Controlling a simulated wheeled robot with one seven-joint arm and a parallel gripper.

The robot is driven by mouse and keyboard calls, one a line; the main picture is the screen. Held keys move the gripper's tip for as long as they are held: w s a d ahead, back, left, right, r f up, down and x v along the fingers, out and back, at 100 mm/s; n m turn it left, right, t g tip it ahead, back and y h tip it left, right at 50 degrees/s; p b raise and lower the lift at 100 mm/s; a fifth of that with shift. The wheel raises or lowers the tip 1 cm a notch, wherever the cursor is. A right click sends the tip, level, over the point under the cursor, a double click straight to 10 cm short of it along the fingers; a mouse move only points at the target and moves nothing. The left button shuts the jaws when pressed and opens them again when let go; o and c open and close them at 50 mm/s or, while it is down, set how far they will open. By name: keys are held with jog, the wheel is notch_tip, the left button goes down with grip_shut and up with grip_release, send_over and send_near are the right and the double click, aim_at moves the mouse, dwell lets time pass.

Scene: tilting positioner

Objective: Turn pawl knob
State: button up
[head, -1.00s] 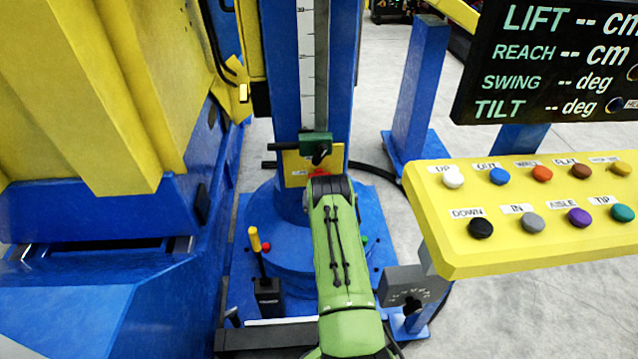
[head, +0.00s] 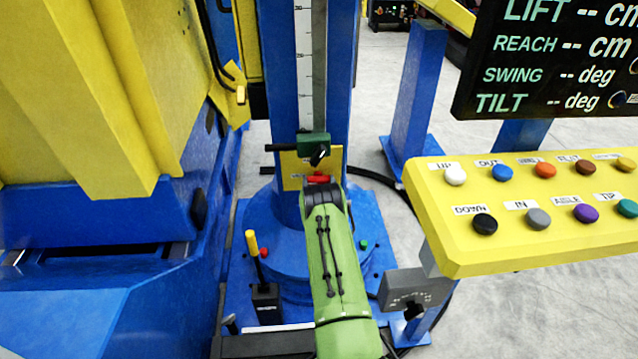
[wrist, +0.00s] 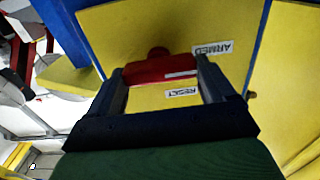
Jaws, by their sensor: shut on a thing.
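The pawl knob is a red bar-shaped knob (wrist: 160,70) on a yellow plate (wrist: 125,35) with ARMED and RESET labels. It also shows in the head view as a small red piece (head: 318,179) low on the blue column. My gripper (wrist: 160,76) has one dark finger at each end of the red knob and is shut on it. The knob lies nearly crosswise between the fingers, with ARMED beyond it and RESET on the near side. In the head view, my green arm hides the fingertips.
A green block with a black handle (head: 318,153) sits just above the knob. A yellow button panel (head: 540,215) juts in at the right below a dark display (head: 560,60). A yellow-topped lever (head: 254,245) stands left of my arm. A large blue and yellow machine fills the left.

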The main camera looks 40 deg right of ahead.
jog(key=shift+r, duration=0.1)
jog(key=m, duration=0.6)
jog(key=shift+d+m, duration=0.2)
jog(key=shift+m, duration=0.1)
jog(key=m, duration=0.4)
jog(key=shift+s, duration=0.1)
jog(key=shift+d+m, duration=0.1)
jog(key=shift+m, duration=1.5)
